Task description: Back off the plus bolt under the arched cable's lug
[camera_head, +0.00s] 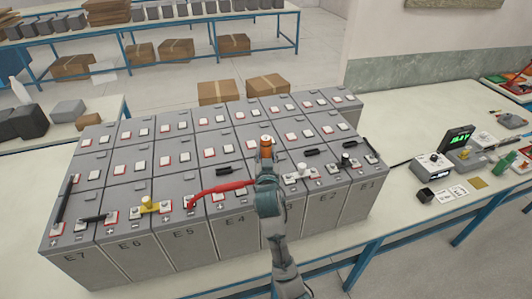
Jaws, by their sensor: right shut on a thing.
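The red cable (220,188) arches over the front row of grey batteries. Its left end comes down at a terminal on battery E5 (190,235); its right end goes behind my right gripper. The lug and the plus bolt are too small to make out. My right gripper (266,152) is over the middle of the battery block, right of the cable. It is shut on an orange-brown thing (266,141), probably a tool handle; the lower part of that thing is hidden. My arm hides part of the front row near E3. My left gripper is not in view.
Short black links (95,218) and a yellow piece (150,206) sit on front-row terminals. Black cables lie at the left (65,198) and right (371,147) ends. A meter with a green display (457,138) stands on the right bench, which has bare room in front.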

